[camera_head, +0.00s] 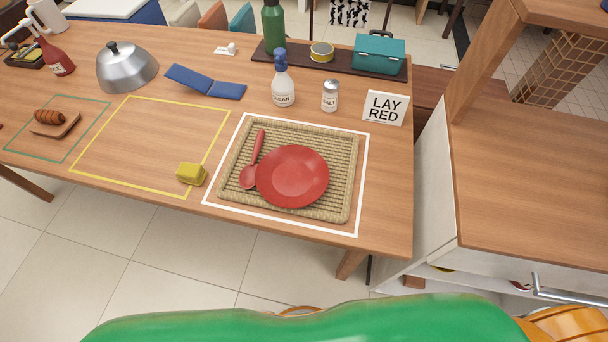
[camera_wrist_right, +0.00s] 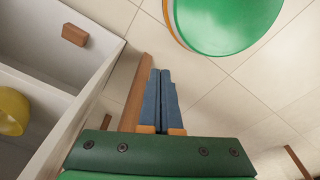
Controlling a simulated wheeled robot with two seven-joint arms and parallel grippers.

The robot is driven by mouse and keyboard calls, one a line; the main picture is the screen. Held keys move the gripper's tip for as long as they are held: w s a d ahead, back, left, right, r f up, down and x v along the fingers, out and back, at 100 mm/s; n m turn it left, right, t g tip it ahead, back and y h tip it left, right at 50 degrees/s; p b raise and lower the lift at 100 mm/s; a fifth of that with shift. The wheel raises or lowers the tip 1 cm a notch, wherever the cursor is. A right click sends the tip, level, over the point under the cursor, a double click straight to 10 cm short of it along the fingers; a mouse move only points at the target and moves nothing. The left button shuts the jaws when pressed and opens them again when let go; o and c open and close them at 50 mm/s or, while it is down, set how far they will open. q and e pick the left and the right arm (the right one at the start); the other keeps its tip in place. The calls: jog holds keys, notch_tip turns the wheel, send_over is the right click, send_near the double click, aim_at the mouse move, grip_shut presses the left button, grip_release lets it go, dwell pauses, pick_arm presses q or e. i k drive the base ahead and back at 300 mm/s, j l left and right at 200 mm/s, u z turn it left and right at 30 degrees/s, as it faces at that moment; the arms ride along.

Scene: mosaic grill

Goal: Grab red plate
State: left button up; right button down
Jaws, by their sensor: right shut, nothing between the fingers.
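The red plate (camera_head: 292,176) lies on a woven rectangular tray (camera_head: 343,200) inside a white outlined square on the wooden table. A red spoon (camera_head: 254,162) lies on the tray at the plate's left, beside or touching its rim. My right gripper (camera_wrist_right: 161,72) shows in the right wrist view, its blue fingers together with nothing between them. It is above the tiled floor beside an open drawer or cabinet, away from the plate. Neither gripper shows in the head view. The plate does not show in the right wrist view.
A yellow block (camera_head: 191,174) sits left of the tray. A white cabinet (camera_head: 436,190) adjoins the table's right end. An open white compartment (camera_wrist_right: 45,85) is left of my right gripper.

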aim_at(288, 176)
jog(key=k+l, duration=0.1)
jog(key=l, duration=0.3)
jog(key=k+l, duration=0.15)
jog(key=l, duration=0.25)
jog(key=k+l, duration=0.1)
jog(key=l, duration=0.3)
jog(key=k+l+u, duration=0.1)
jog(key=l, duration=0.3)
